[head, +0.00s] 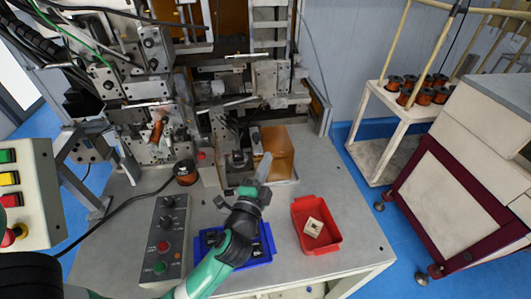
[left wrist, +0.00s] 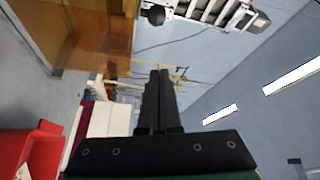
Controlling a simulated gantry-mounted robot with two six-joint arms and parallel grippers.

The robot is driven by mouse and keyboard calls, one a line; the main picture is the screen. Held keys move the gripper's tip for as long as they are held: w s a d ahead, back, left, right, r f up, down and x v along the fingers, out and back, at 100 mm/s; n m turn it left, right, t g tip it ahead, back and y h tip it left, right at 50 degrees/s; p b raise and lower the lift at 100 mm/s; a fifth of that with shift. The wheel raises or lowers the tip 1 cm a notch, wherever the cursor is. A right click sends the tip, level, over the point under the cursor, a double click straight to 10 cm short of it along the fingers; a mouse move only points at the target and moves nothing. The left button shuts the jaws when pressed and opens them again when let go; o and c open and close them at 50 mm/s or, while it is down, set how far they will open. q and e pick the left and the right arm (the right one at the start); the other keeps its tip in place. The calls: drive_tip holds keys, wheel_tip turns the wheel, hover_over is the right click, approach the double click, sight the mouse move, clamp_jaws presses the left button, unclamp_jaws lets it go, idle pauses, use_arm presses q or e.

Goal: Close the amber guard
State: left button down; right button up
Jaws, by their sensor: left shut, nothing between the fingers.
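The amber guard (head: 282,148) is a see-through orange panel box at the right of the winder's base, beside the small fixture (head: 238,160). Its orange panels stand upright, and the fixture to its left is uncovered. The guard also shows as a large amber sheet at the upper left of the left wrist view (left wrist: 93,32). My left gripper (head: 265,160) is shut and empty, its fingers pointing up at the guard's near left side. They overlap it in the head view; I cannot tell whether they touch. In the left wrist view the closed fingers (left wrist: 158,75) are apart from the amber sheet. My right gripper is not in view.
A blue tray (head: 262,262) lies under my left arm. A red bin (head: 318,243) with a pale part stands to its right and a button box (head: 165,235) to its left. A copper spool (head: 186,172) sits by the winder.

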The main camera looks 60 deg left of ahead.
sight(263, 150)
use_arm(q)
drive_tip(key=x, duration=0.9)
drive_tip(key=shift+w+a, duration=0.1)
drive_tip(key=shift+a, duration=0.25)
drive_tip(key=shift+s+a+f, duration=0.2)
drive_tip(key=shift+s, duration=0.4)
drive_tip(key=shift+s+a+f, duration=0.2)
drive_tip(key=shift+s, duration=0.4)
drive_tip(key=shift+s+a+f, duration=0.15)
drive_tip(key=shift+s, duration=0.25)
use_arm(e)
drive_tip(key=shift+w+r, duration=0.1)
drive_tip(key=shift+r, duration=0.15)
